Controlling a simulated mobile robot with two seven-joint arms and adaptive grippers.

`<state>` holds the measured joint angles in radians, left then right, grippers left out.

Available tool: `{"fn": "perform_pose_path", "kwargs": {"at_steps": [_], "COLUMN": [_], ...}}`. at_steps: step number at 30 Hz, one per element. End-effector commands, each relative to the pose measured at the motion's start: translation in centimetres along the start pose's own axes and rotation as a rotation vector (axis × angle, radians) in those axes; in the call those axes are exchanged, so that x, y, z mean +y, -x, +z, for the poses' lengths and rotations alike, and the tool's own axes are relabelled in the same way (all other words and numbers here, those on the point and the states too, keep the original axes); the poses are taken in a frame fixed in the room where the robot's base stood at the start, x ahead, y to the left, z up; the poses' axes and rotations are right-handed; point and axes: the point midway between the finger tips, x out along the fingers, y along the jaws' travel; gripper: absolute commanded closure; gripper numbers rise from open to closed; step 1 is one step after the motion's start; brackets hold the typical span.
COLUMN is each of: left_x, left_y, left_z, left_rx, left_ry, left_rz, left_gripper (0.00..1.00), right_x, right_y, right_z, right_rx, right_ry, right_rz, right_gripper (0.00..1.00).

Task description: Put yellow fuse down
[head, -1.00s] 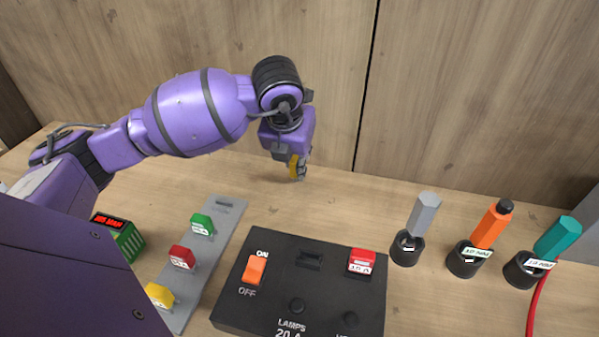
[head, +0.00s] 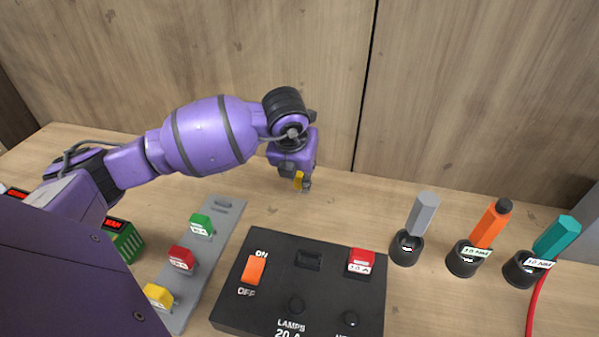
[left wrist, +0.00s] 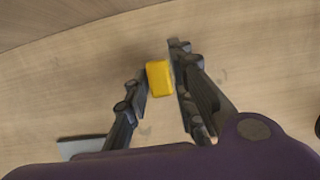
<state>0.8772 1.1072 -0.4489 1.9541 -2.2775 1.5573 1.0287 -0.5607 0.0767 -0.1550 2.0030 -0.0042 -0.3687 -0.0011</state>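My left gripper (head: 297,182) is above the bare wood behind the black panel, pointing down. Its fingers are shut on a yellow fuse (head: 298,180). In the left wrist view the yellow fuse (left wrist: 159,78) sits between the two fingertips (left wrist: 160,75), with a finger close against each side. Whether the fuse touches the wood is hard to tell. Another yellow fuse (head: 158,295) sits at the near end of the grey strip (head: 222,222). My right gripper is not in view.
The strip also holds a green fuse (head: 201,225) and a red fuse (head: 181,258). The black panel (head: 285,280) has an orange switch, an empty slot (head: 308,260) and a red fuse (head: 361,262). Several hex-handled tools stand in holders at right. Wood behind the panel is clear.

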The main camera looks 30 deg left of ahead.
Motion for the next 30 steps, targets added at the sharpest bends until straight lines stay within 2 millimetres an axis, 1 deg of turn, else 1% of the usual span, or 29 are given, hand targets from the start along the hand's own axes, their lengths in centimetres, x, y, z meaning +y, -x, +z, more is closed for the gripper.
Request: {"fn": "perform_pose_path", "kwargs": {"at_steps": [1, 2, 10, 14, 17, 24, 27, 30], "left_x": [0.0, 0.0, 0.0, 0.0, 0.0, 0.0, 0.0, 0.0], "left_y": [0.0, 0.1, 0.1, 0.8, 2.2, 7.5, 9.4, 10.9], "left_z": [0.0, 0.0, 0.1, 0.3, 0.3, 0.3, 0.2, 0.3], "left_rx": [0.0, 0.0, -0.001, -0.003, -0.005, -0.006, -0.004, -0.004], "left_ry": [0.0, 0.0, 0.0, 0.0, 0.0, -0.001, -0.001, 0.0], "left_rz": [0.0, 0.0, 0.0, -0.001, -0.001, -0.001, 0.0, -0.001], "left_gripper": [0.66, 0.63, 0.63, 0.63, 0.63, 0.63, 0.63, 0.63], "right_x": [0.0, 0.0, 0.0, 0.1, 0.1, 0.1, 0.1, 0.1], "right_y": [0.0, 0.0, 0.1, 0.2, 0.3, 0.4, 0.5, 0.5], "right_z": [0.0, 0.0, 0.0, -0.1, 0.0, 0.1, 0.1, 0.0], "right_rx": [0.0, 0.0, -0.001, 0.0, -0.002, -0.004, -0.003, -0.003], "right_ry": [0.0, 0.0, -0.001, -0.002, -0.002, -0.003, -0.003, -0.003], "right_rz": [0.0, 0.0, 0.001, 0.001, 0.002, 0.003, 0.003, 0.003], "right_gripper": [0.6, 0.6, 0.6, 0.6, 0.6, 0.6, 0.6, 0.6]}}
